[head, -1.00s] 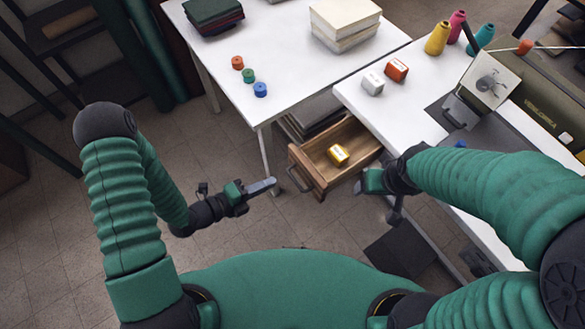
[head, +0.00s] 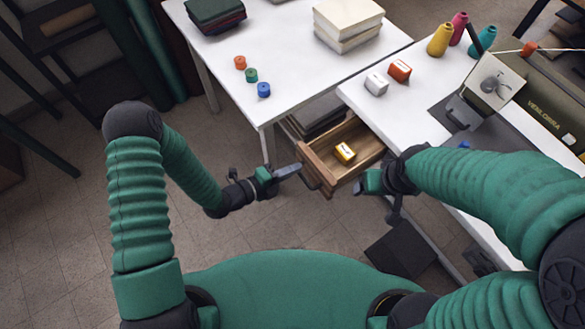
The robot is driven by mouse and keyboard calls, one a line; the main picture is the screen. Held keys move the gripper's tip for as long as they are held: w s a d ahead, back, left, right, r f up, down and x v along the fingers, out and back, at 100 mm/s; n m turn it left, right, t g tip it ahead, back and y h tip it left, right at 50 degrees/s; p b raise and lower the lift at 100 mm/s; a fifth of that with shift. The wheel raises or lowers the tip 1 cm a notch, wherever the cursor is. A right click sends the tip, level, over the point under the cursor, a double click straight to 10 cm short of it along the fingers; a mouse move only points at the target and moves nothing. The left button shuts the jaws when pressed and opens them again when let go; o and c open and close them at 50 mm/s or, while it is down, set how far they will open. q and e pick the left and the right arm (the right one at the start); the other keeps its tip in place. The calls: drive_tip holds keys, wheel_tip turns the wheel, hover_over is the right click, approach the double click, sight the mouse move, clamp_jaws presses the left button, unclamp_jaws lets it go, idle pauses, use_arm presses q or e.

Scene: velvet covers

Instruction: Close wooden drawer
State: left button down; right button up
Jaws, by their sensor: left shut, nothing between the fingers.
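The wooden drawer (head: 322,179) is pulled out below the white table on the right. Its front, with a dark handle, faces down-left, and a small yellow-and-white box (head: 344,152) lies inside. My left gripper (head: 288,171) is shut and empty, with its fingertips just left of the drawer front. I cannot tell whether they touch the drawer. My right gripper (head: 363,183) is at the drawer's right front corner, partly hidden by its own arm, and its fingers do not show clearly.
A white table (head: 290,75) stands behind, holding fabric stacks and orange, green and blue spools. The right white table (head: 405,115) holds a white box (head: 376,84), a red box (head: 399,70), thread cones and a sewing machine (head: 540,95). Floor left of the drawer is clear.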

use_arm(q)
drive_tip(key=shift+w+d, duration=0.4)
drive_tip(key=shift+d, duration=0.05)
drive_tip(key=w+d+b, duration=0.2)
drive_tip(key=w+d, duration=0.2)
drive_tip(key=d, duration=0.1)
drive_tip(key=w+d+b, duration=0.3)
drive_tip(key=w+d, duration=0.1)
drive_tip(key=d, duration=0.2)
drive_tip(key=w+d+b, duration=0.3)
drive_tip(key=w+d, duration=0.1)
drive_tip(key=d, duration=0.2)
drive_tip(key=shift+d+f, duration=0.1)
drive_tip(key=shift+f, duration=0.05)
drive_tip(key=shift+w+d, duration=0.2)
drive_tip(key=shift+w+r, duration=0.1)
drive_tip(key=shift+r, duration=0.25)
drive_tip(key=shift+r, duration=0.1)
